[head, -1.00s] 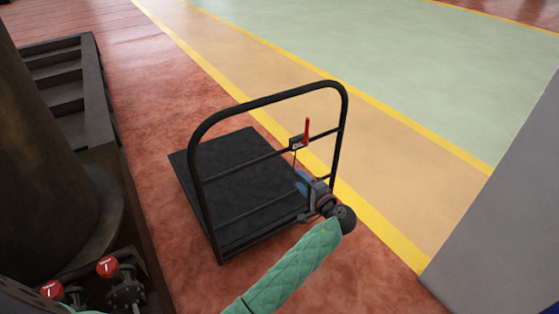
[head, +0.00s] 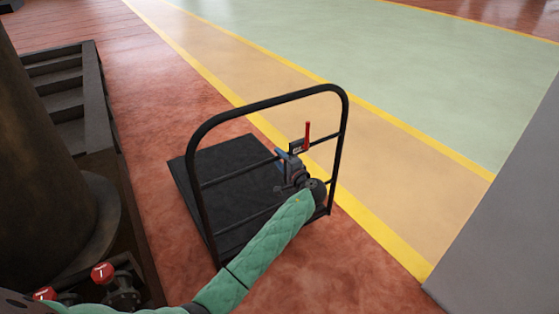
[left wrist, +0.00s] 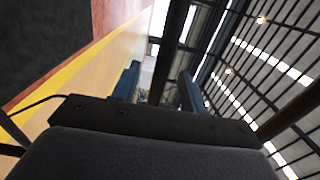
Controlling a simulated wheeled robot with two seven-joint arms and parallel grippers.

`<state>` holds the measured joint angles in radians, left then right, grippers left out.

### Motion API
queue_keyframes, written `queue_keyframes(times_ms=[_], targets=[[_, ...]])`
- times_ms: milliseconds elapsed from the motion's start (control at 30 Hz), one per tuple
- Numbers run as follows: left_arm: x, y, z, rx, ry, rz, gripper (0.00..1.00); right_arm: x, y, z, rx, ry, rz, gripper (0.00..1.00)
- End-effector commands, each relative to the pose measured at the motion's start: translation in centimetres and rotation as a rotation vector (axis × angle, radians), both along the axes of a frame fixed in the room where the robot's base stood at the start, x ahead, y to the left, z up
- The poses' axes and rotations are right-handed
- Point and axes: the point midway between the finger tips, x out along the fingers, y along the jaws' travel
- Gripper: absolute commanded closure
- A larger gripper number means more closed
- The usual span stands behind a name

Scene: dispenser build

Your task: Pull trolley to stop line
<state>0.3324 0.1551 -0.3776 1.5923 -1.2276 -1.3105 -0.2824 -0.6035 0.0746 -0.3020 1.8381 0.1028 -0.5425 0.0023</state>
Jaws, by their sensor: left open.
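The trolley (head: 229,167) has a flat black deck and a tall black tube frame (head: 262,101) at its near end with crossbars. It stands on the red floor beside a yellow line. A red lever (head: 307,135) stands upright on a small box at the upper crossbar. My left gripper (head: 281,158) is at the frame, just left of the lever box and near the upper crossbar. In the left wrist view its two blue fingers (left wrist: 158,82) are apart, and a dark bar (left wrist: 170,50) shows between them. Contact cannot be told. My right gripper is not in view.
A dark column (head: 45,150) and a stepped black structure (head: 68,100) stand at the left, with red-capped valves (head: 102,273) at the lower left. A grey wall or panel (head: 510,220) is at the right. Yellow lines (head: 350,217) border a tan strip and green floor; that floor is clear.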

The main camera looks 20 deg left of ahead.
Motion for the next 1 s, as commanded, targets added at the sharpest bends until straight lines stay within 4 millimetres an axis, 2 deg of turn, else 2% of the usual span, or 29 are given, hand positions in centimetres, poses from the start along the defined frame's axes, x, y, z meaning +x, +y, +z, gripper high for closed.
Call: queue_keyframes(times_ms=[200, 500, 733, 1000], targets=[[1.01, 1.27, -0.06, 0.000, 0.000, 0.000, 0.56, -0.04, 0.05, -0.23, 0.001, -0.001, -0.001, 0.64], [1.12, 1.41, -0.03, 0.000, 0.000, 0.000, 0.56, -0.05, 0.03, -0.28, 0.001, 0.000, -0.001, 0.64], [1.11, 1.39, -0.03, 0.000, 0.000, 0.000, 1.00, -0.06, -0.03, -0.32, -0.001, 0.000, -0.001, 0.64], [1.10, 1.38, -0.02, 0.000, 0.000, 0.000, 1.00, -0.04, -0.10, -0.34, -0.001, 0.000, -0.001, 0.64]])
